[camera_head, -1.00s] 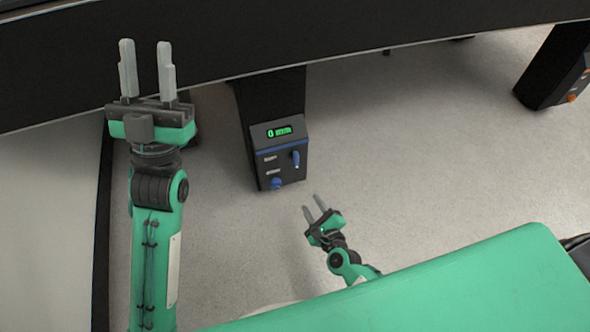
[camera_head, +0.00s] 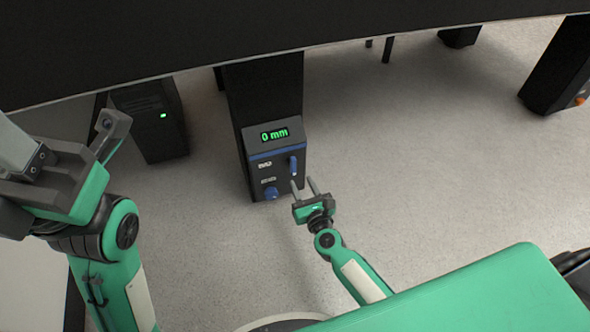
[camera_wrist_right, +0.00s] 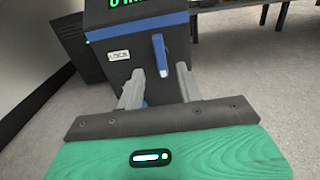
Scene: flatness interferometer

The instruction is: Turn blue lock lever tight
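The blue lock lever (camera_head: 293,165) hangs upright on the right of the black control box (camera_head: 259,177), below a green "0 mm" display (camera_head: 274,135). In the right wrist view the lever (camera_wrist_right: 158,50) points down, with a pale lower tip, right of a LOCK label (camera_wrist_right: 119,55). My right gripper (camera_head: 303,184) is open and empty just in front of the box. In its wrist view the fingers (camera_wrist_right: 160,70) stand either side of the lever's lower end, seemingly short of it. My left gripper (camera_head: 62,140) is open and empty at the left, partly cut off.
A blue knob (camera_head: 271,193) sits low on the box. A dark beam (camera_head: 330,52) spans above. A black unit with a green light (camera_head: 150,122) stands left of the box. Another dark support (camera_head: 553,75) stands far right. The grey floor (camera_head: 430,150) right of the box is clear.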

